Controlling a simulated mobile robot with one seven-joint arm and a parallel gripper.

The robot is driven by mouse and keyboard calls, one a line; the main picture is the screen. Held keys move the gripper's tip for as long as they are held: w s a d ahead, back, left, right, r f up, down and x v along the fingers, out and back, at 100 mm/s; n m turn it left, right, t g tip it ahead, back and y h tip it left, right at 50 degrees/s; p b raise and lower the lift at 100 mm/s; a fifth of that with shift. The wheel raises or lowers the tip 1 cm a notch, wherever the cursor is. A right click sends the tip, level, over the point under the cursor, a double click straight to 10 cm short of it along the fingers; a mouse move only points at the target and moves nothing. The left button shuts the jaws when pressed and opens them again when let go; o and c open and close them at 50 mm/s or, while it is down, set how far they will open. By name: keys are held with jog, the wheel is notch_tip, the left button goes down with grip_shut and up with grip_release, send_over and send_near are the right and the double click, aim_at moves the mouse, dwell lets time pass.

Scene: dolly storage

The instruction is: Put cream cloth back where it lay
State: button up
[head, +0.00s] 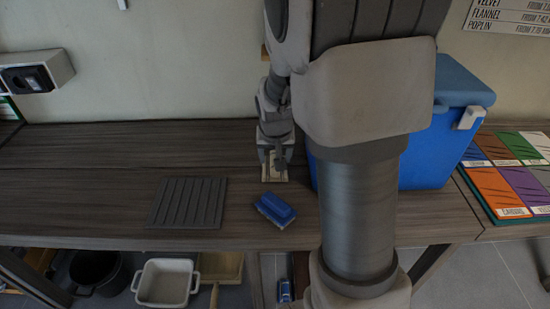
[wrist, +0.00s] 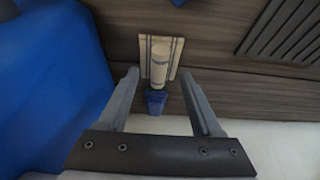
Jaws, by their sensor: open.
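A flat cream cloth with dark stripes near its edges (wrist: 146,50) lies on the dark wooden bench. In the head view it shows under my gripper (head: 273,160), partly hidden by it. A cream cylinder with a blue end (wrist: 160,72) is on or over the cloth in the wrist view; I cannot tell whether it stands or lies. My gripper is open, its fingers apart on either side of this cylinder in the wrist view. I see no contact with it.
A blue cool box (head: 423,150) stands just right of my gripper. A blue block-like item (head: 275,209) lies near the bench's front edge. A dark ribbed mat (head: 188,203) lies to the left. The bench further left is clear.

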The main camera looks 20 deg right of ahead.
jog(key=s+a+r+n+y+p, duration=0.1)
jog(key=s+a+r, duration=0.2)
jog(key=s+r, duration=0.3)
jog(key=s+a+r+n+p, duration=0.1)
jog(key=s+a+r, duration=0.25)
jog(key=r, duration=0.45)
jog(key=s+a+r+n, duration=0.1)
jog(key=s+r, duration=0.1)
jog(key=s, duration=0.4)
jog(key=s+a+r+n+t, duration=0.1)
jog(key=s+a+r, duration=0.1)
jog(key=s, duration=0.3)
jog(key=shift+s+a+n+y, duration=0.2)
jog(key=shift+s+n+y, duration=0.1)
jog(key=shift+s+y, duration=0.1)
jog(key=shift+r, duration=0.15)
notch_tip(320, 180, up, 17)
jog(key=p, duration=1.7)
